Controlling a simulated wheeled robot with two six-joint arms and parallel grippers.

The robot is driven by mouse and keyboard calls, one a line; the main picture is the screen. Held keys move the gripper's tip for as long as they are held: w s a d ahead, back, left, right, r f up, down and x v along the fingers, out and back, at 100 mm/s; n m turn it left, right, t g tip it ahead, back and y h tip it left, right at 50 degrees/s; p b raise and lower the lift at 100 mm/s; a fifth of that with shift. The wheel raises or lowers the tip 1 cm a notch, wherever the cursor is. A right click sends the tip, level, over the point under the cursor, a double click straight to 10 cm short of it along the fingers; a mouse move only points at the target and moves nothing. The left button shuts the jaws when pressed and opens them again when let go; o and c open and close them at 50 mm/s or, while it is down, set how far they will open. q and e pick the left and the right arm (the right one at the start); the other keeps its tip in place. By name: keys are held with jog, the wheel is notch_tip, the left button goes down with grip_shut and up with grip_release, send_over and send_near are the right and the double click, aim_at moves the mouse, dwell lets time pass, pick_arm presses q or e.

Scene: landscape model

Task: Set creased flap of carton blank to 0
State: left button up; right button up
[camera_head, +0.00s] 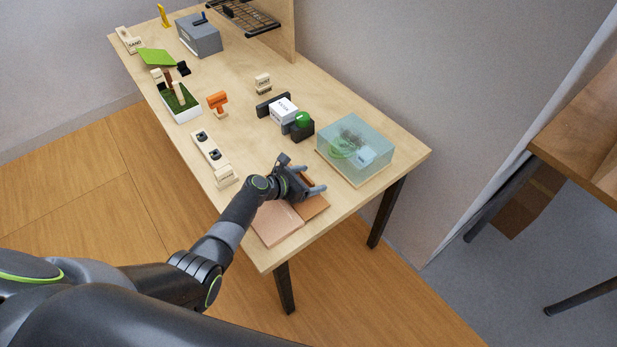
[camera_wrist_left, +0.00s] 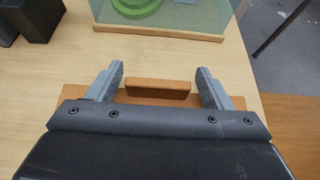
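The carton blank (camera_head: 278,222) is a flat pinkish-tan panel near the table's front end, with a darker brown part (camera_head: 314,207) on its right. That brown part looks like the creased flap, but my left gripper covers much of it and its angle cannot be told. My left gripper (camera_head: 311,179) is over the brown part. In the left wrist view its two fingers (camera_wrist_left: 160,80) are wide apart, with a short orange-brown bar (camera_wrist_left: 157,89) between them and a gap on each side. The right gripper is not in view.
A clear teal box (camera_head: 355,150) on a wooden base stands just beyond the gripper. A wooden strip with black knobs (camera_head: 213,158) lies to the left. Dark blocks with a white box (camera_head: 283,110) stand farther back. The table's front edge is close to the blank.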

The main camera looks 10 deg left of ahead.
pick_arm(q)
jog(key=shift+w+r, duration=0.1)
jog(key=shift+r, duration=0.05)
jog(key=shift+a, duration=0.1)
jog(key=shift+s+a+r, duration=0.1)
jog(key=shift+s+r, duration=0.1)
jog(key=p+v, duration=0.2)
jog(key=v, duration=1.4)
jog(key=shift+s+a+r, duration=0.15)
jog(key=shift+s, duration=0.1)
